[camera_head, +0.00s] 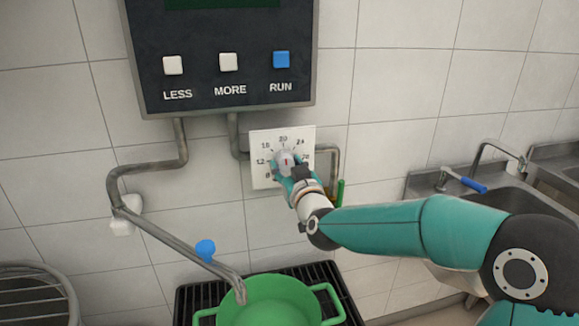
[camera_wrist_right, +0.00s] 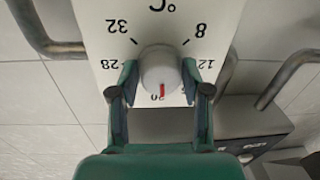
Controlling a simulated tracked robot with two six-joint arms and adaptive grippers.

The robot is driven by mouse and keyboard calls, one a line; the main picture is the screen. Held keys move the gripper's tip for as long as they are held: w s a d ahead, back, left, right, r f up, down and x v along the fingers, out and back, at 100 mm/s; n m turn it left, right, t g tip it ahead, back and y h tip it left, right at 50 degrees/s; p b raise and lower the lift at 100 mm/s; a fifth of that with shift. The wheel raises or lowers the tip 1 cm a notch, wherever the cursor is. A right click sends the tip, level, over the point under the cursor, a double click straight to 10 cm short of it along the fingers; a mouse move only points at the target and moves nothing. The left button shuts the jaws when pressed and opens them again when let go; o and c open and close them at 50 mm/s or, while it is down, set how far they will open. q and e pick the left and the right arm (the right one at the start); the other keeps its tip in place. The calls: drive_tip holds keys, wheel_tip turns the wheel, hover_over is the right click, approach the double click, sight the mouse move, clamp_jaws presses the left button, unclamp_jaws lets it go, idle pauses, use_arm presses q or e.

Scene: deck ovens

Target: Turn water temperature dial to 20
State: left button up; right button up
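The water temperature dial (camera_head: 285,161) is a round pale grey knob with a red mark, on a white scale plate (camera_head: 264,143) on the tiled wall. In the right wrist view the dial (camera_wrist_right: 160,68) appears upside down. Its red mark points almost straight at the 20, which the knob partly covers. My right gripper (camera_head: 290,172) is at the dial. In the wrist view its two fingertips (camera_wrist_right: 159,75) lie on opposite sides of the knob, close against it, and look shut on it. My left gripper is in neither view.
A dark control panel (camera_head: 224,46) with LESS, MORE and RUN buttons hangs above the plate. Pipes run beside it. Below stand a green pot (camera_head: 270,302) on a black grate and a spout with a blue handle (camera_head: 205,250). A metal sink (camera_head: 520,195) is at right.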

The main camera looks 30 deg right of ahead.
drive_tip(key=c, duration=0.6)
drive_tip(key=shift+f+m+b, duration=0.2)
drive_tip(key=shift+m+b, duration=0.1)
drive_tip(key=shift+b, duration=0.45)
drive_tip(key=shift+r, duration=0.2)
drive_tip(key=o, duration=1.2)
drive_tip(key=shift+c, duration=0.2)
